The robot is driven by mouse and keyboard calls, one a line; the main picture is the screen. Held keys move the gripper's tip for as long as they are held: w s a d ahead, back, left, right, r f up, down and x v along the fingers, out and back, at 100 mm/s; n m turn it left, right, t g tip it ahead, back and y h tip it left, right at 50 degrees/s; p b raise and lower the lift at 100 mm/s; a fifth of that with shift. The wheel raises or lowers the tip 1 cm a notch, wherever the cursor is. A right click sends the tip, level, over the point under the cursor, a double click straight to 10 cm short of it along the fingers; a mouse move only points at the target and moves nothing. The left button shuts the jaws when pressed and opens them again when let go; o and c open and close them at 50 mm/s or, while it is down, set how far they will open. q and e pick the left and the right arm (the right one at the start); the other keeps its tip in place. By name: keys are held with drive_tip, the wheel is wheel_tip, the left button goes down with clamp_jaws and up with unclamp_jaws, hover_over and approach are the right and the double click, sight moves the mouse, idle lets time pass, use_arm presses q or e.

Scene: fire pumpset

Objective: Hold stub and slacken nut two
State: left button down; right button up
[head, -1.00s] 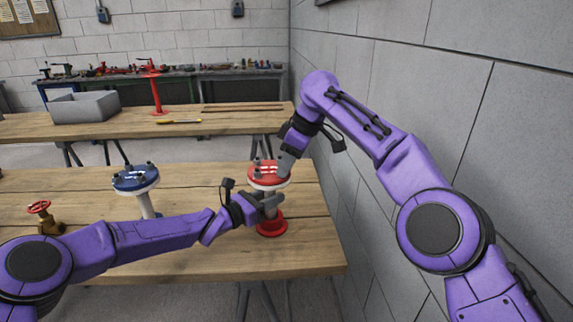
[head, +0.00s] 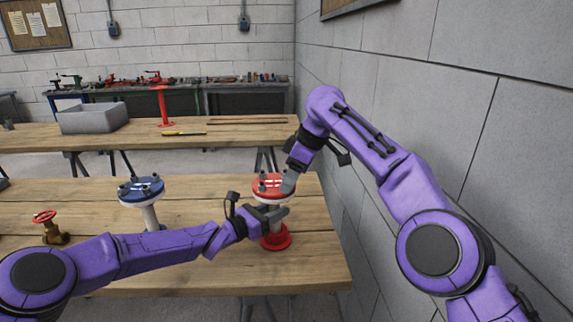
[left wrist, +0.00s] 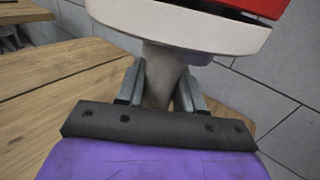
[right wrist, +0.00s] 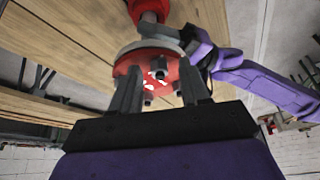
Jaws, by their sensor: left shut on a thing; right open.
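The red-topped stub (head: 268,195) stands upright on its red round base (head: 276,238) near the right end of the front table. My left gripper (left wrist: 162,72) is shut around the stub's pale neck (left wrist: 161,88), below the white flange (left wrist: 180,25). In the head view, my left gripper (head: 268,214) comes in from the left. My right gripper (right wrist: 160,68) is open over the red top plate (right wrist: 178,78), with its fingers either side of bolts and nuts. A nut (right wrist: 158,64) shows between the fingers. I cannot tell which nut is nut two, or whether a finger touches it.
A blue-topped stub (head: 141,190) and a brass valve with a red handwheel (head: 45,220) stand to the left on the front table (head: 200,275). The back table holds a grey bin (head: 94,118), a red stand (head: 164,108) and a yellow-handled tool (head: 183,133). A block wall is close on the right.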

drive_tip(key=m+t+h, duration=0.1)
drive_tip(key=m, duration=0.3)
drive_tip(key=m+t+h, duration=0.1)
drive_tip(key=m, duration=0.3)
drive_tip(key=s+a+m+t+h, duration=0.1)
drive_tip(key=m, duration=0.3)
drive_tip(key=shift+a+h, duration=0.1)
drive_tip(key=shift+h, duration=0.2)
drive_tip(key=a+v, duration=0.1)
drive_tip(key=v, duration=1.1)
drive_tip(key=w+a+r+m+t+y, duration=0.3)
drive_tip(key=w+a+r+m+y, duration=0.1)
drive_tip(key=a+r+m+y, duration=0.5)
wheel_tip(320, 180, up, 11)
drive_tip(key=w+a+m+t+y, duration=0.1)
drive_tip(key=w+m+t+y, duration=0.2)
drive_tip(key=m+t, duration=0.3)
drive_tip(key=shift+m, duration=1.7)
